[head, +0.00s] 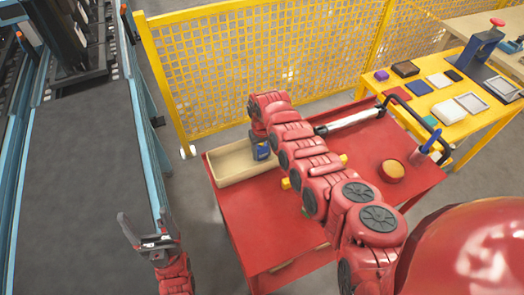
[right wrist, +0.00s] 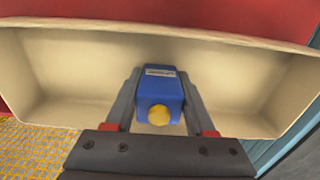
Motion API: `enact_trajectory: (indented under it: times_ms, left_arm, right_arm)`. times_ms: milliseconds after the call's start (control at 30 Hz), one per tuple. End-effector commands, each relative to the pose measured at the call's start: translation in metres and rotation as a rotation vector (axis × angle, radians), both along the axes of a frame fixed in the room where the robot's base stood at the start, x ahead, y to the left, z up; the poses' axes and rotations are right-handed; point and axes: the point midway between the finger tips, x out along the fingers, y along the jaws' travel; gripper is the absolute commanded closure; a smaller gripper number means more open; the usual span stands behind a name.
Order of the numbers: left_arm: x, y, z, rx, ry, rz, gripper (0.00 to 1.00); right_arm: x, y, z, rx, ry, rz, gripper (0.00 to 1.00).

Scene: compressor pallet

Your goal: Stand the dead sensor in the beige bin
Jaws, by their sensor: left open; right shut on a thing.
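The beige bin (head: 226,177) stands on the left corner of the red cart top. It fills much of the right wrist view (right wrist: 60,75) and looks otherwise empty there. The dead sensor, a blue block (head: 262,152) with a white label and a round yellow end, also shows in the right wrist view (right wrist: 160,93). My right gripper (right wrist: 159,74) is shut on it, one finger on each side. The sensor is at the bin's opening; I cannot tell whether it touches the floor. My left gripper (head: 148,238) is open and empty, left of the cart.
The red cart (head: 270,235) also bears a white-grey cylinder (head: 345,121), a round red piece with a tan top (head: 391,171) and small yellow pieces (head: 343,158). A yellow mesh fence (head: 230,60) stands behind. A yellow table (head: 450,110) with several flat items is at right.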

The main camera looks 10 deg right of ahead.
Motion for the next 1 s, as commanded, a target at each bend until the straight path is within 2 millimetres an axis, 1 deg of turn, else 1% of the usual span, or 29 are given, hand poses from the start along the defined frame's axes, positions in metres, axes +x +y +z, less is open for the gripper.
enact_trajectory:
  times_ms: [233,267,300,400,667,767,833,933,1000]
  left_arm:
    - [0.0,0.0,-0.005,0.0,0.0,0.0,0.2]
    - [0.0,0.0,-0.003,0.0,0.0,0.0,0.2]
    - [0.0,0.0,-0.003,0.0,0.0,0.0,0.2]
    - [0.0,0.0,-0.003,0.0,0.0,0.0,0.2]
    - [0.0,0.0,-0.002,0.0,0.0,0.0,0.2]
    - [0.0,0.0,0.002,0.0,0.0,0.0,0.2]
    - [0.0,0.0,-0.001,0.0,0.0,0.0,0.2]
    - [0.0,0.0,-0.003,0.0,0.0,0.0,0.2]
    - [0.0,0.0,-0.004,0.0,0.0,0.0,0.2]
  right_arm:
    - [0.0,0.0,-0.005,0.0,-0.001,0.001,1.0]
    - [0.0,0.0,-0.003,0.0,-0.001,0.0,0.4]
    - [0.0,0.0,-0.003,0.0,-0.001,0.0,0.33]
    - [0.0,0.0,-0.003,-0.001,-0.001,0.001,0.15]
    - [0.0,0.0,-0.002,-0.001,0.0,0.0,0.15]
    - [0.0,0.0,0.003,-0.001,-0.001,0.0,0.15]
    - [0.001,0.0,0.004,0.0,-0.003,0.001,0.15]
    - [0.001,0.0,0.012,-0.002,-0.002,0.002,0.15]
    - [0.003,0.001,0.022,0.0,-0.007,0.002,0.15]
